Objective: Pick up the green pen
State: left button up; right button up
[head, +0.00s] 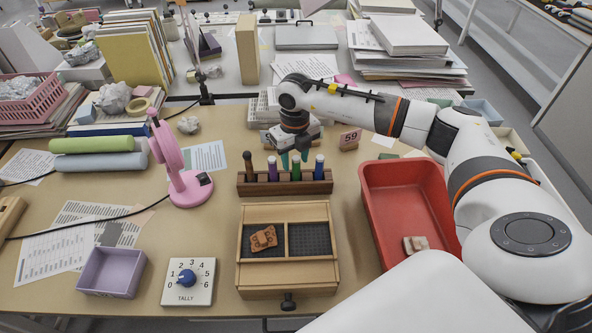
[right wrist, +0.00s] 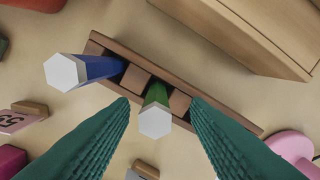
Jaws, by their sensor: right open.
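The green pen (head: 296,172) stands upright in a brown wooden rack (head: 285,187), between a purple pen (head: 272,170) and a blue pen (head: 319,168). A brown pen (head: 249,167) stands at the rack's left end. My right gripper (head: 294,160) is open above the rack, fingers pointing down. In the right wrist view the green pen's white hexagonal top (right wrist: 155,122) shows between the two teal fingers, with no finger seen touching it. The blue pen (right wrist: 85,69) is left of the fingers there. My left gripper is not in view.
A wooden box with two compartments (head: 290,283) holds a brown sherd in front of the rack. A red tray (head: 375,215) with a pale piece stands right. A pink magnifier lamp (head: 171,155) stands left. A "59" tag (head: 350,138) stands behind the rack.

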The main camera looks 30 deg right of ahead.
aim_at(296, 167)
notch_tip(296, 167, down, 4)
jog(key=shift+d+f, duration=0.1)
jog(key=shift+d, duration=0.05)
grip_shut()
jog(key=shift+r, duration=0.2)
